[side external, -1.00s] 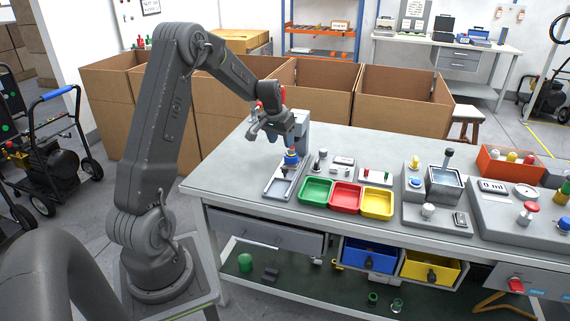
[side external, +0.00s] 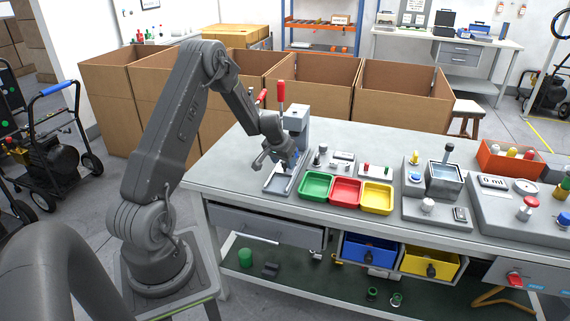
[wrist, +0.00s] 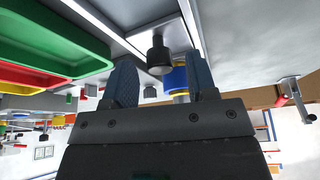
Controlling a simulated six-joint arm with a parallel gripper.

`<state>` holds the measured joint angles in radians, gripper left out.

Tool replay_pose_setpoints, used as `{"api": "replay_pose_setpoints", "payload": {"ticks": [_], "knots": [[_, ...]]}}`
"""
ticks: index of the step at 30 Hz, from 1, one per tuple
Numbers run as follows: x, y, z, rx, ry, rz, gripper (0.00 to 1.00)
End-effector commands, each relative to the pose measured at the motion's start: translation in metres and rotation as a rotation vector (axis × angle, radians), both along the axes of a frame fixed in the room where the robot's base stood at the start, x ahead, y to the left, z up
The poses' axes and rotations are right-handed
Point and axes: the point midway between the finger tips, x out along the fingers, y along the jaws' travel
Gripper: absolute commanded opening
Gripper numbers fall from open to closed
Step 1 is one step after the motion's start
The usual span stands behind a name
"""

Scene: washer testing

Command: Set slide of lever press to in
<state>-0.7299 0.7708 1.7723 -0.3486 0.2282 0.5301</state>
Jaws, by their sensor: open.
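The lever press (side external: 296,124) stands near the table's left end, with a red-handled lever (side external: 281,92) sticking up. Its slide is a plate running in a pale rail frame (side external: 272,186) toward the front edge; my gripper covers part of it. My gripper (side external: 285,166) is low over the slide, pointing down. In the wrist view, the two fingers are apart, and a black knob (wrist: 159,54) on the metal slide shows between them. I cannot tell whether they touch it. A blue and yellow part (wrist: 179,77) lies just beyond the knob.
Green (side external: 315,186), red (side external: 346,192) and yellow (side external: 377,196) trays sit right of the press. A small device with a knob (side external: 320,155) stands close by the rail. Bare tabletop (side external: 226,172) lies to the left.

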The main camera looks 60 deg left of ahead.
Motion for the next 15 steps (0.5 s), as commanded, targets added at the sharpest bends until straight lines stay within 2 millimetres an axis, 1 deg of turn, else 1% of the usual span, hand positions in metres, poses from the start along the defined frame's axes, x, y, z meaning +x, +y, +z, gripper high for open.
{"api": "replay_pose_setpoints", "payload": {"ticks": [1,6,15], "knots": [[0.002,0.001,-0.006,0.000,0.000,-0.001,0.52],[0.006,0.003,-0.016,0.001,-0.001,-0.001,0.52],[0.007,0.004,-0.017,0.002,-0.001,-0.001,0.52]]}}
